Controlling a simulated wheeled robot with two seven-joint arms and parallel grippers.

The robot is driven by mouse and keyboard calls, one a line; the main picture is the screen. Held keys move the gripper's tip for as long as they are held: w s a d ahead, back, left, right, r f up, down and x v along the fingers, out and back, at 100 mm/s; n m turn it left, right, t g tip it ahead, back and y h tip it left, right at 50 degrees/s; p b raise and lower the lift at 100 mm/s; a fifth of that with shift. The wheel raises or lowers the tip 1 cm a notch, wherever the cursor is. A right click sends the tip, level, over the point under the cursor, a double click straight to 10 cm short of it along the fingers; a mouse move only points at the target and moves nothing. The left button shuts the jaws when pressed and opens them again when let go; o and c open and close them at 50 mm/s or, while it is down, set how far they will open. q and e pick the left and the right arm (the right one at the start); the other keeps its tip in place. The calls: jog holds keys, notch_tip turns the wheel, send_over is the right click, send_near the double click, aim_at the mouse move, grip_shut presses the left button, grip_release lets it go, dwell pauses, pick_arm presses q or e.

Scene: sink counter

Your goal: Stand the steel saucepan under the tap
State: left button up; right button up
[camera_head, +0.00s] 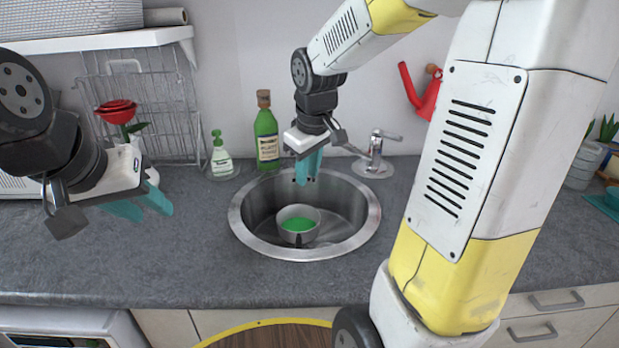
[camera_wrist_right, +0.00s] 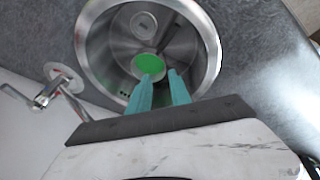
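The steel saucepan (camera_head: 297,212) sits in the round sink (camera_head: 370,225), with a green inside and a dark piece at its near side that looks like its handle. In the right wrist view its green inside (camera_wrist_right: 149,64) shows just beyond my fingertips. The tap (camera_head: 376,150) stands behind the sink at the right and also shows in the right wrist view (camera_wrist_right: 45,98). My right gripper (camera_head: 308,170) is open and empty, pointing down above the back of the sink, apart from the pan. My left gripper (camera_head: 143,207) is open and empty over the counter at the left.
A green bottle (camera_head: 266,140) and a soap dispenser (camera_head: 221,158) stand behind the sink at the left. A wire rack (camera_head: 165,110) and a red flower (camera_head: 117,112) are near my left arm. A red watering can (camera_head: 424,98) is at the wall. The counter left of the sink is clear.

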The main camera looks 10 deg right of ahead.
jog(key=s+r+m+t+y, duration=0.1)
jog(key=s+r+m, duration=0.2)
jog(key=s, duration=0.5)
jog(key=s+r+m+t+y, duration=0.1)
jog(key=s+r+m, duration=0.2)
jog(key=s, duration=0.5)
jog(key=shift+a+t, duration=0.35)
jog(key=shift+t, duration=0.05)
jog(key=shift+r, duration=0.1)
